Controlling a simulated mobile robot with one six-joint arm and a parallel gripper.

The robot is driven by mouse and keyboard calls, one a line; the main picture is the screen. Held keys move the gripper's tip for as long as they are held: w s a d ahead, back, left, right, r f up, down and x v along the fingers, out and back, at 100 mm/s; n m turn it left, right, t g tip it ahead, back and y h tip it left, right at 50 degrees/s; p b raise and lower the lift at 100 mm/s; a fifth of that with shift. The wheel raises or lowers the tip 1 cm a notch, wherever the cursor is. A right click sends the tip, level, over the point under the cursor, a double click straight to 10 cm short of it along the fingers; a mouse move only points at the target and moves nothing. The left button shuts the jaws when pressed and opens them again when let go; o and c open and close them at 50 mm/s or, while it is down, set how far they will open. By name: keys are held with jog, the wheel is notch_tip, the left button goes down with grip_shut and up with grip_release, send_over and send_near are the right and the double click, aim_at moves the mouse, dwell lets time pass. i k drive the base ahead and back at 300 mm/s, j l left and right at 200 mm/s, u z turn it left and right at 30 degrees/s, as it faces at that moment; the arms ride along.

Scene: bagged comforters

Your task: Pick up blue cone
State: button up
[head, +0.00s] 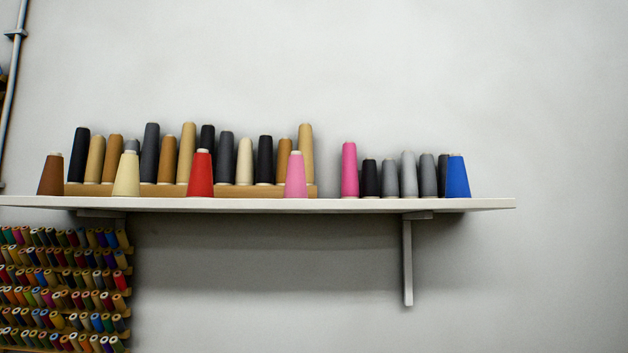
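The blue cone (457,177) stands upright near the right end of a white wall shelf (360,205). It is a thread cone with a pale tip, at the front of the shelf. A dark cone (442,174) stands just behind it on its left and is partly hidden by it. My gripper is not in view.
Grey and black cones (409,175) and a magenta cone (349,170) stand left of the blue cone. Further left, several cones stand on a wooden block (255,191). A bracket (407,262) supports the shelf. A spool rack (60,290) is lower left. The wall at right is bare.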

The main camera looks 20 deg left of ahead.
aim_at(457, 186)
jog(key=u, duration=5.35)
jog(key=k+j+z, duration=0.1)
jog(key=z, duration=0.4)
jog(key=k+z, duration=0.3)
jog(key=z, duration=0.15)
jog(key=k+l+z, duration=0.1)
jog(key=z, duration=0.4)
jog(key=k+l+z, duration=0.15)
jog(key=k+z, duration=0.15)
jog(key=z, duration=0.2)
jog(key=k+l+z, duration=0.15)
jog(key=z, duration=0.3)
jog(key=k+l+z, duration=0.1)
jog(key=l+z, duration=0.2)
jog(key=z, duration=0.2)
